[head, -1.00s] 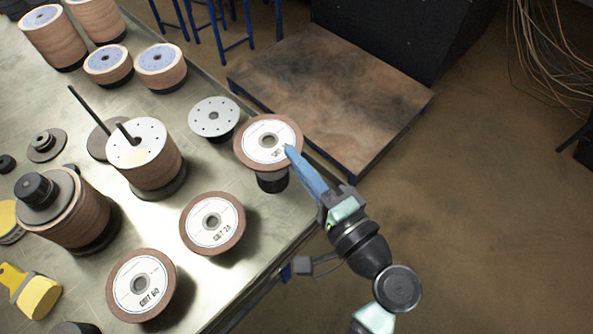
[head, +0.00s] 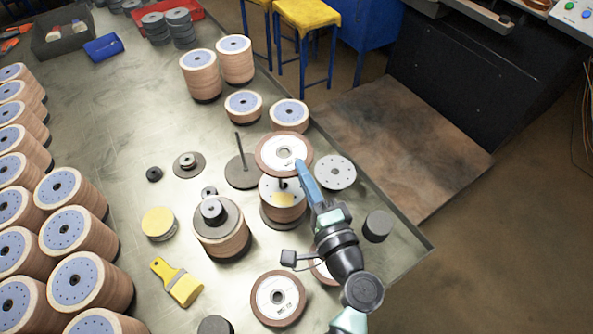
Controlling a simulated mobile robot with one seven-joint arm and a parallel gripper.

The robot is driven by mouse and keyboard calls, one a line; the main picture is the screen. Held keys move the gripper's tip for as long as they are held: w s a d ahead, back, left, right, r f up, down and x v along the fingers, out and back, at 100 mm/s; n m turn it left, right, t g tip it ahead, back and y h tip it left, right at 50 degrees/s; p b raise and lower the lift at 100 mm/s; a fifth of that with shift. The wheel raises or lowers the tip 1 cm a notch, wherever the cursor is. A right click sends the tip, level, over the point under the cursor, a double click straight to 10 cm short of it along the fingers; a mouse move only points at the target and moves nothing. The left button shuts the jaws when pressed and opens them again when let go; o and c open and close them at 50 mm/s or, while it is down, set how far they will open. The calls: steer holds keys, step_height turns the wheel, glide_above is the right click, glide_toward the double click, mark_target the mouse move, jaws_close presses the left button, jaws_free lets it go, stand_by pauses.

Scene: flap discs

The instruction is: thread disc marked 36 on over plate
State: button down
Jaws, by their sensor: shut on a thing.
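My gripper (head: 301,166) is shut on the right rim of a brown flap disc (head: 268,163) with a white label and a centre hole. Its printed number is too small to read now. The disc is held up, roughly level. In the picture it covers the far part of a white plate (head: 297,191) on a brown disc stack (head: 287,214). A short dark pin (head: 282,184) shows at the plate's middle, just below the disc's near rim and outside its hole. I cannot tell the height between disc and plate.
A tall thin rod (head: 241,152) stands on a grey base left of the held disc. Another white plate (head: 335,172) is at the right. A bare black stand (head: 377,226) is near the table edge. Two labelled discs lie nearer, one (head: 278,298) clear, one (head: 321,272) behind my arm.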

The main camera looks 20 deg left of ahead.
steer(key=shift+s+a+r, duration=0.1)
steer(key=shift+a+r, duration=0.1)
steer(key=shift+a, duration=0.45)
steer(key=shift+d+f+b, duration=0.1)
steer(key=shift+f+b, duration=0.4)
steer(key=shift+f, duration=0.3)
step_height(320, 180, down, 4)
steer(key=b, duration=0.3)
steer(key=shift+f+b, duration=1.55)
steer(key=shift+b, duration=0.3)
